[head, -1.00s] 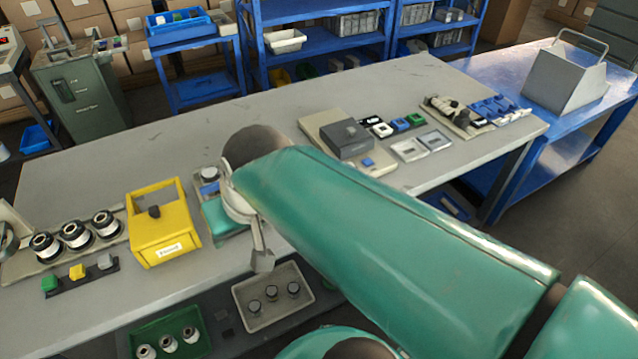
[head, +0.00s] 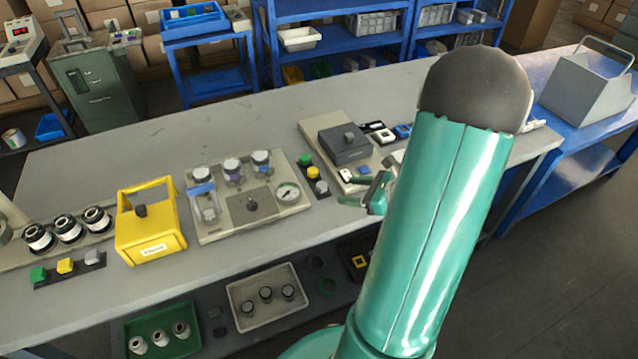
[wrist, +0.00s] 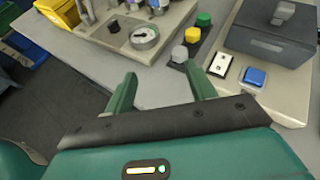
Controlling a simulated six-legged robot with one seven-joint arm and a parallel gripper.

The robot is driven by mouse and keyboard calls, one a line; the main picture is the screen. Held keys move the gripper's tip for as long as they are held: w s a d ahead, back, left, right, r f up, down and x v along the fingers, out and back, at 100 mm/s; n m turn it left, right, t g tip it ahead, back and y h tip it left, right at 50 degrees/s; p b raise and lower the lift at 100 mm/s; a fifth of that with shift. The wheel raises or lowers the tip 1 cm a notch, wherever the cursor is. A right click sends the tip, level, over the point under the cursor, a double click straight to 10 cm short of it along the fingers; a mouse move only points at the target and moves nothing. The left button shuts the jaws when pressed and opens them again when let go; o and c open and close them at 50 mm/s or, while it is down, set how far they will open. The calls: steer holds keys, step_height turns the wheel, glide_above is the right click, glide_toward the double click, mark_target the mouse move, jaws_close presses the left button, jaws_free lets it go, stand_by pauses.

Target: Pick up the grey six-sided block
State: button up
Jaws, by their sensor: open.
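A grey six-sided block (wrist: 180,54) sits at the near end of a dark strip, in line with a yellow block (wrist: 192,35) and a green block (wrist: 203,19). In the head view this grey block (head: 321,187) is left of my gripper (head: 362,192). In the wrist view my gripper (wrist: 163,82) is open with nothing between its green fingers. The grey block lies just beyond the fingertips, nearer the right finger, and apart from them as far as I can tell.
A panel with a gauge (wrist: 145,36) stands left of the strip. A dark grey box (wrist: 270,30) on a beige base with a blue button (wrist: 255,76) stands right. Another strip (head: 70,271) with green, yellow and grey blocks lies far left.

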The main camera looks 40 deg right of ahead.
mark_target(324, 185)
steer(key=shift+s+d+f+m+t+h, duration=0.2)
steer(key=shift+s+d+f+m, duration=0.15)
steer(key=shift+d, duration=0.2)
steer(key=shift+s+d+f+m+t+h, duration=0.1)
steer(key=shift+s+d+f+m+h, duration=0.1)
steer(key=shift+d+f+m, duration=0.25)
steer(key=shift+d, duration=0.2)
steer(key=x, duration=1.3)
steer(key=shift+w+d+f, duration=0.25)
steer(key=shift+w+d, duration=0.05)
steer(key=c, duration=1)
